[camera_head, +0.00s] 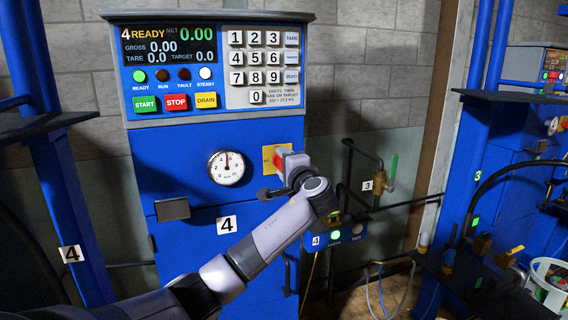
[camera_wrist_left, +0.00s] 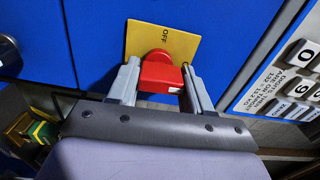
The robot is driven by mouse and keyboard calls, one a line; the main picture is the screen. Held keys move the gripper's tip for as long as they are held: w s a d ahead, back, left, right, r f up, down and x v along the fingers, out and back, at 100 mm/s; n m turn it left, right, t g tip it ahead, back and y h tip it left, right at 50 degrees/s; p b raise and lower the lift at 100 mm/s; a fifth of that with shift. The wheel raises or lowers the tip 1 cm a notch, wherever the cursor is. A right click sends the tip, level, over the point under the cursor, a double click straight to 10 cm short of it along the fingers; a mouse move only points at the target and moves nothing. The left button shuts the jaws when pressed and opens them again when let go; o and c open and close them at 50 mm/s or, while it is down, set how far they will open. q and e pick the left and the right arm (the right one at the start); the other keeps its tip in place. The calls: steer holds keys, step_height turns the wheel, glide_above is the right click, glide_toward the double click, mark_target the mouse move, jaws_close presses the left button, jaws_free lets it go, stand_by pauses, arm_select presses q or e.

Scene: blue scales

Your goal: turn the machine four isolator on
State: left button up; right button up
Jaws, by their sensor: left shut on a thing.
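The machine four isolator is a red handle (camera_wrist_left: 160,76) on a yellow plate (camera_wrist_left: 186,45). "OFF" is printed on the plate near the handle in the left wrist view. In the head view the yellow plate (camera_head: 268,154) sits on the blue cabinet marked 4, right of the round gauge. My left gripper (camera_head: 284,162) reaches it from the lower right and partly hides it. In the left wrist view the fingers of my left gripper (camera_wrist_left: 160,68) stand on both sides of the red handle, shut on it. My right gripper is not in view.
Above is the machine's panel (camera_head: 215,65), showing "4 READY", with a keypad and START, STOP and DRAIN buttons. A small blue box (camera_head: 345,235) with a lit green light is below my wrist. Pipes and a valve (camera_head: 390,175) stand to the right, beside a machine marked 3.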

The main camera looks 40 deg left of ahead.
arm_select(q)
steer(key=shift+m, duration=0.3)
steer(key=o, duration=1)
steer(key=shift+c, duration=0.2)
steer(key=b+v, duration=0.1)
steer(key=v, duration=0.6)
steer(key=shift+d+f, duration=0.1)
